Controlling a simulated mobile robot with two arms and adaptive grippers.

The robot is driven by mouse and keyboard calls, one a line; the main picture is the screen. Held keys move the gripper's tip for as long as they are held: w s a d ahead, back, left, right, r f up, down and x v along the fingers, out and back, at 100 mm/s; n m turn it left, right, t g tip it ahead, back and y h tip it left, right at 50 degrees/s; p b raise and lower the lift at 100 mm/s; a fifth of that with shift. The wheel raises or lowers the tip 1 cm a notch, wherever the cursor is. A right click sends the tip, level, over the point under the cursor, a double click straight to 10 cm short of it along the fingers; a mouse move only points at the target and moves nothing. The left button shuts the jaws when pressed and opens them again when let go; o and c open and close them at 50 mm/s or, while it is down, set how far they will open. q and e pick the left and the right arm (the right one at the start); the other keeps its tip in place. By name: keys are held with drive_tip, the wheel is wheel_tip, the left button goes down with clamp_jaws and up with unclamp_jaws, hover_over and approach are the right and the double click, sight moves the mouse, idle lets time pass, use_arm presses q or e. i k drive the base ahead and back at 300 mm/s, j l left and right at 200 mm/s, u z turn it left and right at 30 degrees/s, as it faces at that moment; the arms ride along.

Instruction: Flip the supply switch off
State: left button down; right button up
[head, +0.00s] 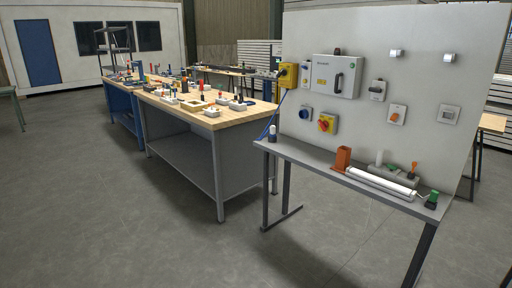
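A pale upright panel (430,60) at the right carries several switches and boxes. A large light-grey box (325,80) with a dark handle on its right side is mounted near the upper left. Below it is a yellow switch with a red knob (327,123). A yellow-orange box (287,75) sits at the panel's left edge. A small grey unit (377,90), a white plate with an orange part (397,114) and a pale square plate (449,115) are further right. I cannot tell which is the supply switch or read its position. Neither gripper is in view.
A narrow grey bench (310,158) stands before the panel, holding an orange holder (343,159), a white tube (380,184) and small items. A wood-topped workbench (250,112) with many small objects stands left. The grey floor (110,220) in front is clear.

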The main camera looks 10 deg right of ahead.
sight(283, 72)
drive_tip(key=i+l+z, duration=0.25)
drive_tip(key=i, duration=0.8)
drive_tip(key=i+z, duration=0.25)
drive_tip(key=i, duration=0.85)
drive_tip(key=i+l+u, duration=0.15)
drive_tip(key=i, duration=0.35)
drive_tip(key=i+l+u, duration=0.2)
drive_tip(key=i, duration=0.3)
drive_tip(key=i+l+u, duration=0.15)
drive_tip(key=i, duration=0.35)
